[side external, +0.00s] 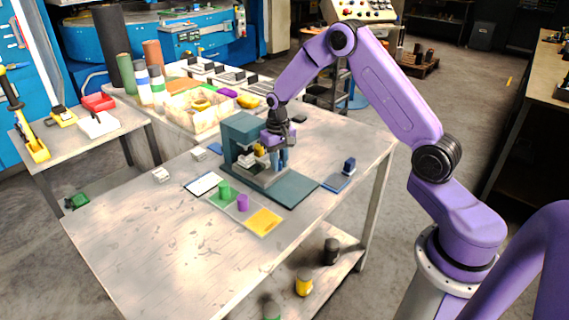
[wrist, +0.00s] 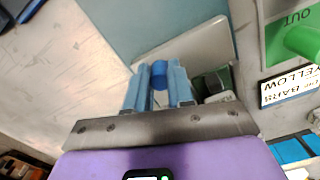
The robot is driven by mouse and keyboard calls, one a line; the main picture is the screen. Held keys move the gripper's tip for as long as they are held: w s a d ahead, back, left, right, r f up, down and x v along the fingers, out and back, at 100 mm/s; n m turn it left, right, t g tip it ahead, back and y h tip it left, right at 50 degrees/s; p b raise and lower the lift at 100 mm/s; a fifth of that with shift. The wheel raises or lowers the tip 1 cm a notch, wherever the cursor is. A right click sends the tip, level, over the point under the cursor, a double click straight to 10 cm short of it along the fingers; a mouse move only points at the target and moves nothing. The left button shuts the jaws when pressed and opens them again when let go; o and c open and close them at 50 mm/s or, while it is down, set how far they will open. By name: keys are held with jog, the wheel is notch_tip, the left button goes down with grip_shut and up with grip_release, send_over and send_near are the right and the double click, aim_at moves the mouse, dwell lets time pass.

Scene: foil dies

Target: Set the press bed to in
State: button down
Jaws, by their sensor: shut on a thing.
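The teal press (side external: 240,135) stands on the table on a dark teal base (side external: 290,188). My gripper (side external: 282,163) is low at its front, over the base. In the wrist view its light blue fingers (wrist: 159,85) are shut on a small blue knob (wrist: 160,72). A light grey plate (wrist: 215,42), which looks like the press bed, lies just beyond the fingers; I cannot tell whether the knob joins it. Yellow parts (side external: 258,150) show inside the press. The bed's exact position is partly hidden by my gripper.
A green pad marked OUT (wrist: 278,42) holds a green peg (side external: 224,190). A purple peg (side external: 242,203) and an orange pad (side external: 264,221) are beside it. A lettered card (side external: 203,185) lies left. A dark blue block (side external: 349,166) stands right. The table's front left is clear.

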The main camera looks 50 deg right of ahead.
jog(key=shift+w, duration=0.3)
jog(key=c, duration=1)
grip_release()
notch_tip(320, 180, up, 18)
jog(key=shift+f, duration=0.25)
